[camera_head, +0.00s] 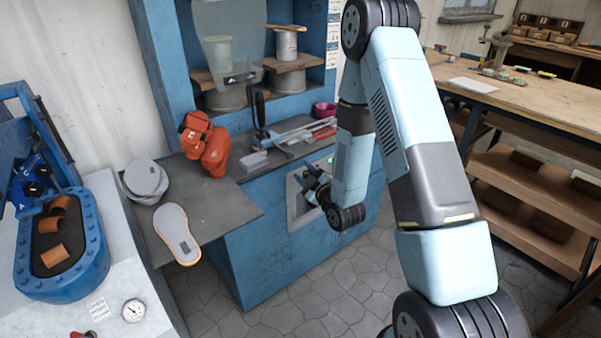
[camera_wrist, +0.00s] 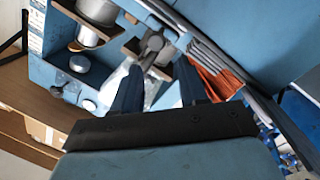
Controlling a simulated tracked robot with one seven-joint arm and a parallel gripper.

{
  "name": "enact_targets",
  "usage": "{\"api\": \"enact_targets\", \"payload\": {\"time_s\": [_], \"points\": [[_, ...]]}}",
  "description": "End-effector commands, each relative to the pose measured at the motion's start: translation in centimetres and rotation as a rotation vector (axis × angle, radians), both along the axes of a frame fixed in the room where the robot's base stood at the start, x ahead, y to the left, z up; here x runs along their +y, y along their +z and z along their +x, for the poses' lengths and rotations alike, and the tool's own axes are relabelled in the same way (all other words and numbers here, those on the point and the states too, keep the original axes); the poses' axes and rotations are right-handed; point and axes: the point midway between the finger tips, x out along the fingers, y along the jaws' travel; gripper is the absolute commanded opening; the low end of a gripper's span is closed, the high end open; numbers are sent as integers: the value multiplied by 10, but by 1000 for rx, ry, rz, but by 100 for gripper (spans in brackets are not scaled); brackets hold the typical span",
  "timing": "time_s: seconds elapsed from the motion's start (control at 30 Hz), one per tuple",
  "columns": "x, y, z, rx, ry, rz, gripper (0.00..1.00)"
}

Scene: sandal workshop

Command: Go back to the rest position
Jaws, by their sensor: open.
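My gripper (camera_head: 318,186) is in front of the blue workbench cabinet, near its grey front panel (camera_head: 297,198), with my arm reaching down from the upper right. In the wrist view the two dark fingers of my gripper (camera_wrist: 160,88) stand apart with nothing held between them. The blue cabinet shelves also show in the wrist view (camera_wrist: 45,72), tilted. Part of my gripper is hidden by my own wrist in the head view.
A sandal sole (camera_head: 177,234) overhangs the grey bench top (camera_head: 225,212) beside a grey rounded object (camera_head: 146,181) and an orange piece (camera_head: 207,145). A blue vessel (camera_head: 90,265) stands left. A wooden table (camera_head: 540,98) stands right. Tiled floor (camera_head: 330,275) is open between.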

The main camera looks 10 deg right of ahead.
Motion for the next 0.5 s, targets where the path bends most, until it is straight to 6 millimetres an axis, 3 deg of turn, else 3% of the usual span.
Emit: {"api": "enact_targets", "payload": {"time_s": [0.33, 0.5], "points": [[-2, 0, 0, 1, -1, -1, 43], [-4, 11, 5, 26, -6, -6, 43]]}}
